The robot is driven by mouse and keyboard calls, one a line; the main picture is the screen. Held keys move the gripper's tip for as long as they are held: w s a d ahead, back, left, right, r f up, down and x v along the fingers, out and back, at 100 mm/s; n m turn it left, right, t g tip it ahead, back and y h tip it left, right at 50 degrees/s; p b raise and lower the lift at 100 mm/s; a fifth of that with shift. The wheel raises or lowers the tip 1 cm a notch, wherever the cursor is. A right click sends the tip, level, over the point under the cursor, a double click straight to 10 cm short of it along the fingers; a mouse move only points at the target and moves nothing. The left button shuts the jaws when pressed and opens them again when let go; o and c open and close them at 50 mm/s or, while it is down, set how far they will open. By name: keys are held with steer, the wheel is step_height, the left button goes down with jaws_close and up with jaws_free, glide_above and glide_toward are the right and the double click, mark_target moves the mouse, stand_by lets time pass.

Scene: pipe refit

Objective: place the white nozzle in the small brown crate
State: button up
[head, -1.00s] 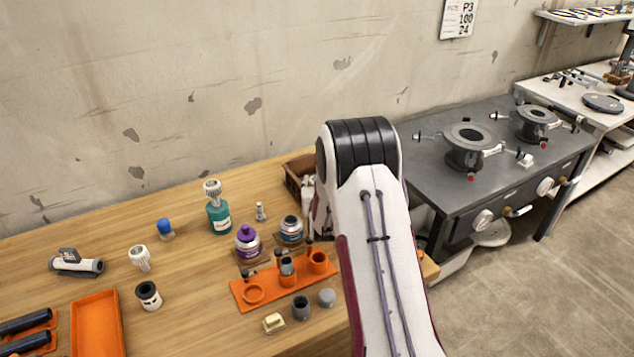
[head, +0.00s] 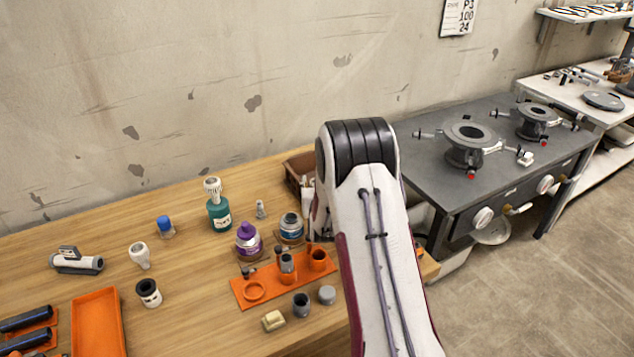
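A white nozzle-like piece (head: 140,255) stands on the wooden table at the left, in front of the blue-capped jar. Another pale ribbed head (head: 212,188) sits on top of the green bottle (head: 219,214). I cannot tell for sure which is the white nozzle. The small brown crate (head: 293,172) is at the back right of the table, partly hidden by my arm. Whitish pieces show at its front right, beside my arm. My gripper is hidden behind my arm, so its fingers and anything in them do not show.
An orange holder (head: 240,291) with small parts stands before my arm, with a purple jar (head: 248,240) and a dark-topped jar (head: 291,228) behind it. An orange tray (head: 97,322) lies at front left. A grey stove (head: 430,160) stands to the right.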

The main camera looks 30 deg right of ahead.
steer(key=shift+r, duration=0.15)
stand_by(0.3)
steer(key=shift+r, duration=0.4)
steer(key=v, duration=1.2)
steer(key=shift+r, duration=0.2)
stand_by(0.3)
steer(key=s+a+r+n+g+y, duration=0.3)
steer(key=s+a+r+y, duration=0.2)
steer(key=s+a+r, duration=0.8)
steer(key=s+a+r+n+g, duration=0.1)
steer(key=s+a+g, duration=0.1)
steer(key=s, duration=1)
steer(key=s+a+r+g+y, duration=0.1)
steer(key=s+a, duration=0.4)
steer(key=s, duration=0.7)
steer(key=shift+a+r+n+g, duration=0.15)
steer(key=shift+r+n+g, duration=0.25)
steer(key=shift+g, duration=0.5)
